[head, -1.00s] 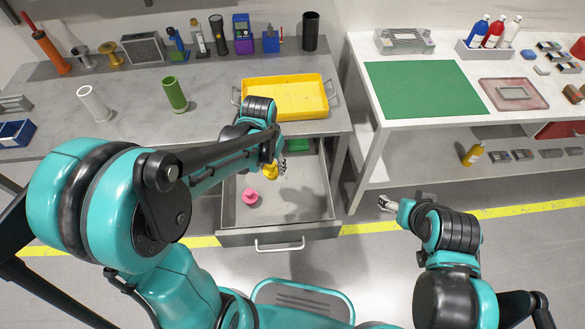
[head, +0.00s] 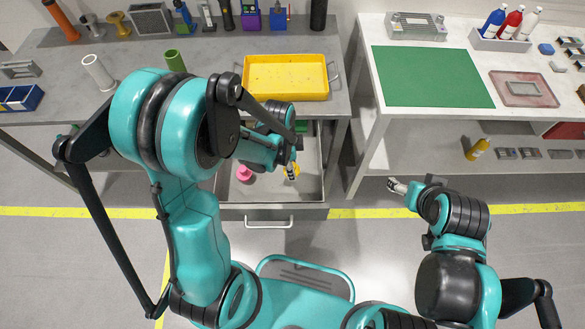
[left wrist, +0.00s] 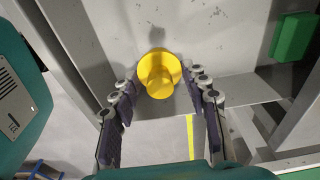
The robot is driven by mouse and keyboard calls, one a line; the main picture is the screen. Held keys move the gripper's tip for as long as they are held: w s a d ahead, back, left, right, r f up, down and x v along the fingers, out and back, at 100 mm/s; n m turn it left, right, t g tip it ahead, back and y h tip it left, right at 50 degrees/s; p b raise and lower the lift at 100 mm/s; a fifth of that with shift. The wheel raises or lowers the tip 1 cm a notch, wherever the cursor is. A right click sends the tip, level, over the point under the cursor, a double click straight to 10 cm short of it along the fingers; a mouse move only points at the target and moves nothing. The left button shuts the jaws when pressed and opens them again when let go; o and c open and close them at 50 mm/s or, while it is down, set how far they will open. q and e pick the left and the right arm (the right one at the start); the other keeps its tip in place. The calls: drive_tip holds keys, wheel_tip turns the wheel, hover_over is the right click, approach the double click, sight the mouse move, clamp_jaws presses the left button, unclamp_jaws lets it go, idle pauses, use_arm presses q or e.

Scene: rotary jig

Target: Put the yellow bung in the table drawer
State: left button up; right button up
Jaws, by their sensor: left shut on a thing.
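The yellow bung (head: 292,170) is at my left gripper (head: 289,174), over the open table drawer (head: 270,212). In the left wrist view the bung (left wrist: 160,72) sits between the fingertips of my left gripper (left wrist: 161,80), which is shut on it. The drawer's grey inside (left wrist: 110,30) shows behind it. Its height above the drawer floor is hard to tell. My right gripper (head: 396,186) is at the right, clear of the drawer and low beside the other table; its jaw opening is too small to read.
A pink bung (head: 244,173) stands in the drawer's left part. A green block (left wrist: 292,37) is in the drawer too. A yellow tray (head: 286,77) is on the tabletop above. The right table (head: 440,118) has a lower shelf. Floor in front of the drawer is clear.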

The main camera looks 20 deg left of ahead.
use_arm(q)
drive_tip(key=shift+w+f+b, duration=0.4)
drive_tip(key=shift+w+f, duration=0.05)
drive_tip(key=shift+f, duration=0.5)
drive_tip(key=shift+w+f+b, duration=0.45)
drive_tip(key=shift+f, duration=0.45)
drive_tip(key=shift+w+f+b, duration=0.4)
drive_tip(key=shift+w+f, duration=0.05)
drive_tip(key=shift+f, duration=0.5)
drive_tip(key=shift+f, duration=0.15)
drive_tip(key=o, duration=1.3)
